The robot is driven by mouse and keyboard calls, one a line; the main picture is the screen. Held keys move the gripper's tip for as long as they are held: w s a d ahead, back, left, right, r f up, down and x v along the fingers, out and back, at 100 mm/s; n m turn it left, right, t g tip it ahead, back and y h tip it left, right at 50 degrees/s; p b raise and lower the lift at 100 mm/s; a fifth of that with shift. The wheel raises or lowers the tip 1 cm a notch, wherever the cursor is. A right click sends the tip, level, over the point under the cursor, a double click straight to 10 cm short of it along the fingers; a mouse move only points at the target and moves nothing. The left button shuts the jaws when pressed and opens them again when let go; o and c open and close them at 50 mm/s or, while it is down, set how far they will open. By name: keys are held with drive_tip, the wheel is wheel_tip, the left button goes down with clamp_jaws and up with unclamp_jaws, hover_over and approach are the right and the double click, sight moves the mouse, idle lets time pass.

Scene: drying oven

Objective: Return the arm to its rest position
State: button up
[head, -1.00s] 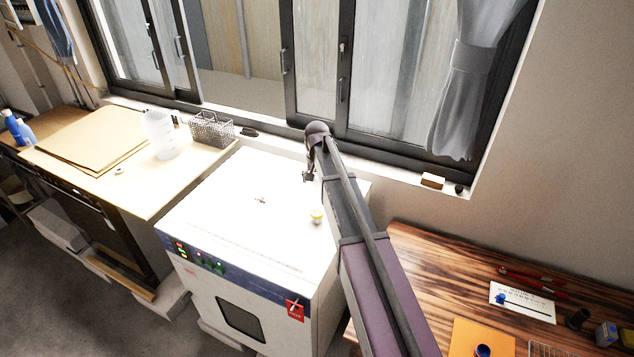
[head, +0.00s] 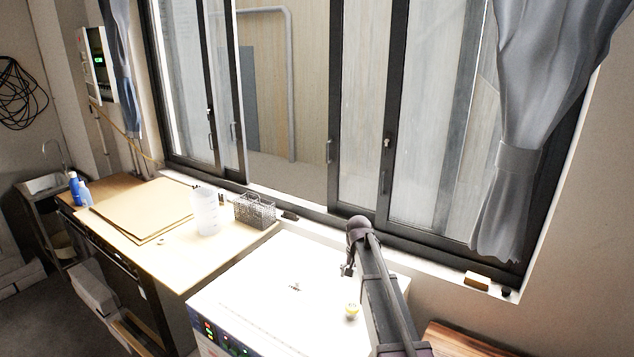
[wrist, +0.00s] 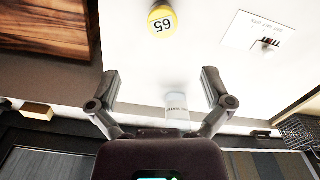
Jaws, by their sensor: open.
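My arm reaches up from the lower right over the white drying oven (head: 262,280). My gripper (head: 347,269) hangs above the oven's top, near its back right. In the wrist view my gripper (wrist: 162,80) has its two fingers spread wide apart with nothing held between them. A yellow-topped round item marked 65 (wrist: 162,20) is on the white oven top beyond the fingers. It also shows in the head view (head: 352,311), to the right on the oven top.
A window with a curtain (head: 505,150) stands behind the oven. To the left, a bench (head: 165,262) holds a clear jug (head: 205,212), a wire basket (head: 255,209) and brown sheets (head: 140,209). A wooden table (head: 460,340) is at the lower right. A small block (head: 477,280) lies on the sill.

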drive_tip(key=s+f+n+b, duration=0.2)
drive_tip(key=s+f+b, duration=0.2)
drive_tip(key=s, duration=1)
drive_tip(key=s+d+f+n+b, duration=0.1)
drive_tip(key=s+f+b, duration=0.3)
drive_tip(key=s, duration=0.9)
drive_tip(key=shift+s+f+n, duration=0.3)
drive_tip(key=shift+s+n, duration=0.1)
drive_tip(key=shift+n, duration=0.1)
drive_tip(key=shift+d, duration=0.1)
drive_tip(key=c, duration=0.5)
drive_tip(key=shift+c, duration=0.5)
drive_tip(key=shift+d, duration=0.1)
